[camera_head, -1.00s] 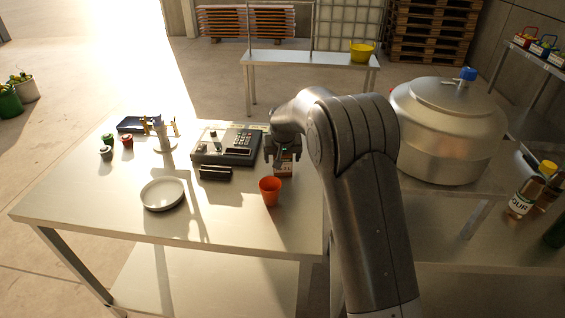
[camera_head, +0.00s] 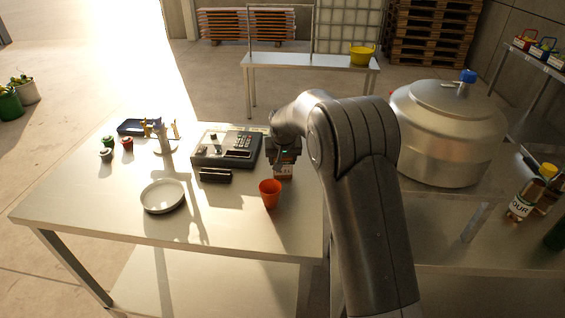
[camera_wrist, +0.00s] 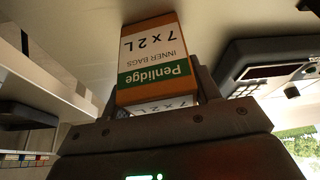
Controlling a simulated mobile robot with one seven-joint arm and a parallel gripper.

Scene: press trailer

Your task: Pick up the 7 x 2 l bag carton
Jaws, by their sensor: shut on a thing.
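The 7 x 2 L bag carton (camera_wrist: 152,62) is a small orange, white and green box with "Penlidge inner bags 7 x 2 L" on it, upside down in the wrist view. In the head view the carton (camera_head: 283,172) shows just below my gripper (camera_head: 284,158), partly hidden by it. In the wrist view my gripper (camera_wrist: 155,95) has a finger on either side of the carton and is shut on it. I cannot tell whether the carton touches the table.
An orange cup (camera_head: 270,193) stands close in front of the carton. A grey keypad machine (camera_head: 227,147) is just to the left, with a small dark block (camera_head: 216,175) before it. A white dish (camera_head: 162,196) lies further left. A large metal vessel (camera_head: 448,130) stands at right.

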